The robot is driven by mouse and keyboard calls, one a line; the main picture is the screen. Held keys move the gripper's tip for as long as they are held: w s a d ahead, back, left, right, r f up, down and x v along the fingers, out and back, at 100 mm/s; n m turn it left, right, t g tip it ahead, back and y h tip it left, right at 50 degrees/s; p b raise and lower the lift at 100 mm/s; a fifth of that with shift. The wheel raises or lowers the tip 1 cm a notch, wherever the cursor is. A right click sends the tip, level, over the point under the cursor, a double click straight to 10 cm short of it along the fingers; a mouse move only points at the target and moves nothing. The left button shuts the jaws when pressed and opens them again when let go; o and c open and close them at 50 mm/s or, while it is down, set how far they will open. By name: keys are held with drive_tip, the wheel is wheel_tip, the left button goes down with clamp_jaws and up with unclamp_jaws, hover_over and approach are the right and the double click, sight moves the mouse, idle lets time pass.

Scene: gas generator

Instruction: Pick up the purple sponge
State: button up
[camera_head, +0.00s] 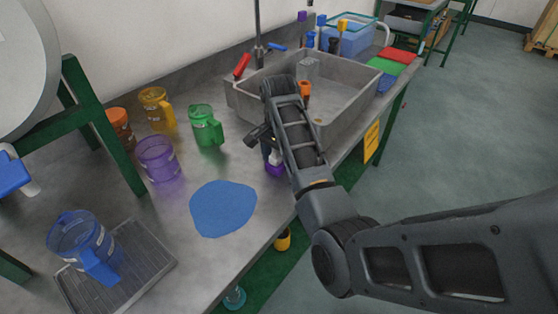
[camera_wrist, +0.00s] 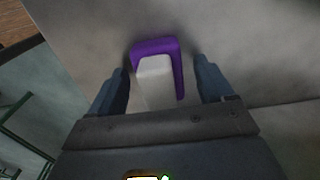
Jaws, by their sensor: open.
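The purple sponge (camera_wrist: 158,47) with its pale handle (camera_wrist: 155,75) is in the middle of the wrist view, on the grey counter. The handle lies between the two fingers of my gripper (camera_wrist: 161,72), which are open with a gap on each side. In the head view the purple sponge (camera_head: 275,170) is small, near the counter's front edge in front of the sink. My gripper (camera_head: 269,153) is right over it, pointing down, and partly hidden by my arm.
The grey sink (camera_head: 340,115) stands behind, with an orange-topped object (camera_head: 305,89) in it. A green jug (camera_head: 205,126), a purple jug (camera_head: 158,158) and a blue patch (camera_head: 222,208) lie to the left. The counter's front edge is close.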

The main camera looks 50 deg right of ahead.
drive_tip(key=shift+c, duration=0.2)
drive_tip(key=c, duration=1.1)
wheel_tip(320, 180, up, 10)
drive_tip(key=p, duration=0.4)
